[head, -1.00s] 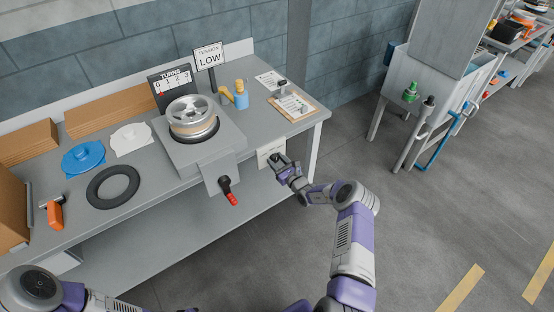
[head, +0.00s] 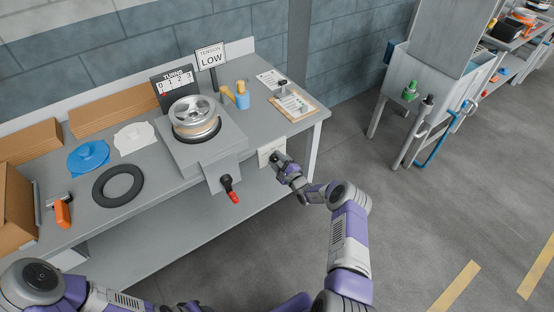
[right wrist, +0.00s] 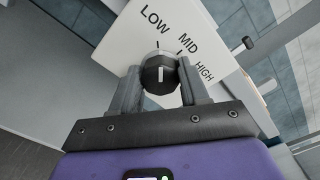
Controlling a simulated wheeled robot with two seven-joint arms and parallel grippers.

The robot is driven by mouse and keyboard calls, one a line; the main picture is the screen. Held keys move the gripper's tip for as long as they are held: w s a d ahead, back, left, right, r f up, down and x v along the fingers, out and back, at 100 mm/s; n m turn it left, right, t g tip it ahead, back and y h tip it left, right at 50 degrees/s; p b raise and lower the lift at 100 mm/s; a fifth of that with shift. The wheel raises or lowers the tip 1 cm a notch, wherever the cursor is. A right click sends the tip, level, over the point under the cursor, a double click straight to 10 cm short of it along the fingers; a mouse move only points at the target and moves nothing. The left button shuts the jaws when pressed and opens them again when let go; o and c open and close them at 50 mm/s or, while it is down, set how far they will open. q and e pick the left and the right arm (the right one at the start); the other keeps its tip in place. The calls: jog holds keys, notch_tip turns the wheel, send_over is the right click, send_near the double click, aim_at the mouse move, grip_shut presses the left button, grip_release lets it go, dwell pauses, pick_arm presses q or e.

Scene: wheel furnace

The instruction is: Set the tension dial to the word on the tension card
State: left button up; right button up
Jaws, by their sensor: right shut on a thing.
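The tension card (head: 210,57) stands at the back of the bench and reads LOW. The tension dial (right wrist: 160,74) is a dark round knob on a white plate (right wrist: 125,40) marked LOW, MID and HIGH. This plate shows on the bench front in the head view (head: 265,152). My right gripper (right wrist: 160,84) is shut on the dial, one finger on each side. The white line on the knob looks upright in the wrist view, toward the tick by LOW; a finger hides part of the HIGH side. Only part of my left arm shows; its gripper is out of view.
A wheel on a winding stand (head: 194,120) has a crank with a red handle (head: 233,196) left of my right gripper.

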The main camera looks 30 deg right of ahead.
jog(key=shift+n, duration=0.5)
jog(key=o, duration=1)
jog(key=shift+o, duration=0.2)
jog(key=s+p, duration=0.2)
jog(key=s, duration=0.5)
jog(key=shift+s+d+p, duration=0.3)
jog(key=shift+p, duration=0.1)
